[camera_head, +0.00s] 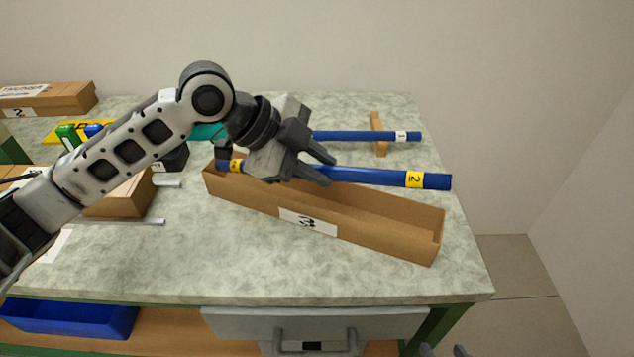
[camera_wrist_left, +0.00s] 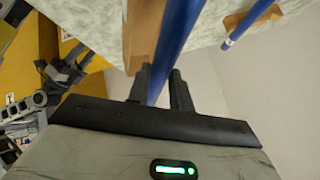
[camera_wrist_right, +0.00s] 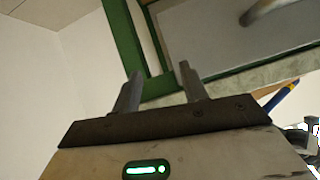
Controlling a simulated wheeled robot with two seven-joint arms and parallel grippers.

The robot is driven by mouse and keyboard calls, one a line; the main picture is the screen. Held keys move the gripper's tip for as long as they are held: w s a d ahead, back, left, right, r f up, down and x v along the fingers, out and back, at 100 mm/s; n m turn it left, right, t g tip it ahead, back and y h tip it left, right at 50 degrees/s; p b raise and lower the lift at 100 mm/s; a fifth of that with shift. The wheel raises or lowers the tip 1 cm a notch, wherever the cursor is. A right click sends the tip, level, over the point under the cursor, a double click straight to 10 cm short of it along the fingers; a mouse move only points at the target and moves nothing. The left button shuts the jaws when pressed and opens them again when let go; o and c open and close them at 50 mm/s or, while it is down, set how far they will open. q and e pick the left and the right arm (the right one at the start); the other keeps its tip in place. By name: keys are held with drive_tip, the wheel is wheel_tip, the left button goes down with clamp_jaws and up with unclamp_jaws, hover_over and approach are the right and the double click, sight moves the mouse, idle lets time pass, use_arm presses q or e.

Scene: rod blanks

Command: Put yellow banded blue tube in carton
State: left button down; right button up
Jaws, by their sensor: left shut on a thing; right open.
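The blue tube (camera_head: 370,177) has a yellow band near each end; the right one is marked 2. My left gripper (camera_head: 322,168) is shut on its middle, and the tube also runs between the fingers in the left wrist view (camera_wrist_left: 172,48). The long open cardboard carton (camera_head: 385,238), with a white label on its front, lies below the tube. The tube appears to be above the carton, roughly along it, with its right end by the carton's far right corner. My right gripper (camera_wrist_right: 158,90) is open and empty, low by the table's front; only its tips show in the head view (camera_head: 440,351).
Another blue tube (camera_head: 350,136) with a white band marked 1 lies behind, on a wooden support (camera_head: 379,146). Closed cardboard boxes (camera_head: 118,200) and metal rails stand at left. A blue bin (camera_head: 70,318) sits below the table. The table (camera_head: 180,270) is clear in front.

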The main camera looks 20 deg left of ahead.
use_arm(q)
drive_tip(key=w+f, duration=0.2)
drive_tip(key=shift+a+f, duration=0.35)
drive_tip(key=shift+a, duration=0.05)
drive_tip(key=shift+f, duration=1.4)
use_arm(e)
drive_tip(key=shift+w+r, duration=0.25)
use_arm(q)
drive_tip(key=shift+f, duration=0.2)
drive_tip(key=c, duration=1.3)
unclamp_jaws()
drive_tip(key=shift+o, duration=0.2)
use_arm(e)
drive_tip(key=shift+f, duration=0.1)
